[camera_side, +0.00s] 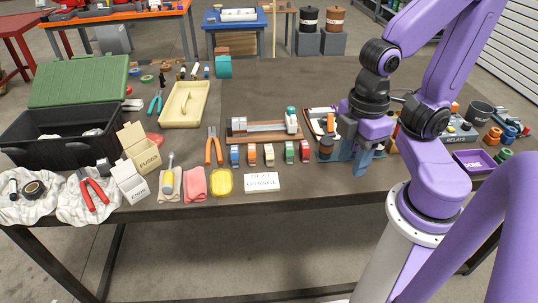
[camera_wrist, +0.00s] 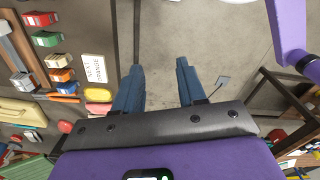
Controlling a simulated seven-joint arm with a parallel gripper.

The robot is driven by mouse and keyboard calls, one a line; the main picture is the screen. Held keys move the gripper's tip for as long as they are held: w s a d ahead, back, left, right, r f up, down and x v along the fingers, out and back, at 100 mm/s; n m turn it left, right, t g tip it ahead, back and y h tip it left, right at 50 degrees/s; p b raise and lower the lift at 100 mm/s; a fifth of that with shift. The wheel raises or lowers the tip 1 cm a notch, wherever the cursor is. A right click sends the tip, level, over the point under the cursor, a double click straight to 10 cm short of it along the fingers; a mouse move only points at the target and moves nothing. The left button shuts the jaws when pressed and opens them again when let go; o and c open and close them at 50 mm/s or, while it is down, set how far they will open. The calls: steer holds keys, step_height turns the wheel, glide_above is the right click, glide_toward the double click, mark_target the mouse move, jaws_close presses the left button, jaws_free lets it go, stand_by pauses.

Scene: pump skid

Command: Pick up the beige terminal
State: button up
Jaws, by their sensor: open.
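The beige terminal (camera_side: 251,154) stands in a row of small coloured terminals near the front of the table. My gripper (camera_side: 345,157) is open and empty, to the right of the row near the front edge. In the wrist view, my gripper (camera_wrist: 160,82) has only floor between its fingers.
A green terminal (camera_side: 289,152) and a red terminal (camera_side: 304,151) continue the row. A rail assembly (camera_side: 262,136) lies behind it. The back middle of the table is clear.

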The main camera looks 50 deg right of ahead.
steer(key=m, duration=2.1)
glide_above(269, 148)
step_height(269, 148, down, 5)
steer(key=f, duration=1.2)
steer(key=shift+w+d, duration=0.1)
steer(key=shift+d, duration=0.15)
steer(key=shift+a+f, duration=0.15)
steer(key=shift+f, duration=1.25)
steer(key=shift+a+f, duration=0.1)
steer(key=shift+f, duration=1.25)
steer(key=c, duration=0.7)
